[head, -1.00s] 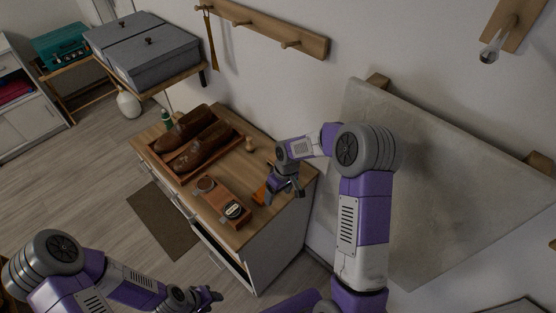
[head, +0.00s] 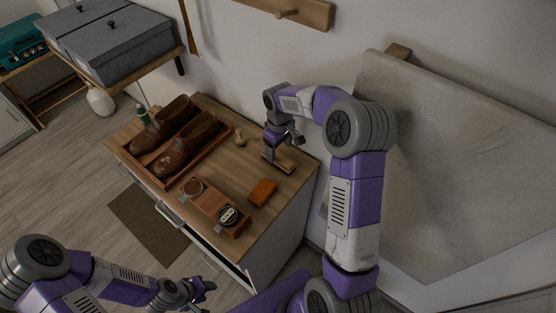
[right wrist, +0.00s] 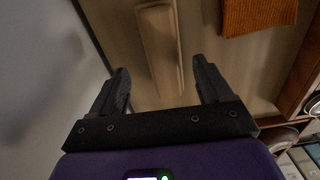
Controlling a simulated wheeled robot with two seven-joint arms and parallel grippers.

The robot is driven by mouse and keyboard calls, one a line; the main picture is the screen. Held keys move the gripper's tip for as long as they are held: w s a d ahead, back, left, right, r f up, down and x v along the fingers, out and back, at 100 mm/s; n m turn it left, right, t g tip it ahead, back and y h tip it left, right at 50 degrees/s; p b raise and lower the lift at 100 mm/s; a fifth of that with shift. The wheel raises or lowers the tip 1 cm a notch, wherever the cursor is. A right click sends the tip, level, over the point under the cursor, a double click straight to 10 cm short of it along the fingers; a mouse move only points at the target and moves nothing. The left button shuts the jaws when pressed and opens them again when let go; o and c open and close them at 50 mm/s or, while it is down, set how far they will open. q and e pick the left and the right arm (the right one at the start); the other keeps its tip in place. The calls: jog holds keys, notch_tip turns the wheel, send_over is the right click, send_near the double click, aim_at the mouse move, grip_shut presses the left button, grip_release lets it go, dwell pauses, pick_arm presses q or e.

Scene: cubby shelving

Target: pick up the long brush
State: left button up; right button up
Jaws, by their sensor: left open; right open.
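A long, narrow, light wooden piece that looks like the long brush (head: 284,163) lies on the wooden top of the cabinet, near its back right edge. My right gripper (head: 290,139) is over it, open and empty, and hides part of it. In the right wrist view the long brush (right wrist: 161,45) runs lengthwise ahead of the gap between the two spread fingers (right wrist: 163,90). Its bristles cannot be seen. My left gripper (head: 207,289) is open and empty, low in front of the cabinet, away from the brush.
A wooden holder with round tins (head: 211,206), a tray (head: 151,177) with brown shoes (head: 188,143) and a small wooden piece (head: 240,137) share the top. A grey panel (head: 450,170) stands right.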

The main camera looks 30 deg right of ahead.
aim_at(278, 155)
jog(key=f, duration=0.3)
jog(key=f+b, duration=0.1)
jog(key=f, duration=0.1)
jog(key=shift+s+a, duration=0.1)
jog(key=shift+a, duration=0.15)
jog(key=c, duration=1.1)
jog(key=shift+r, duration=0.15)
jog(key=shift+c, duration=1.1)
notch_tip(278, 155, up, 18)
jog(key=p, duration=0.3)
jog(key=shift+p, duration=0.35)
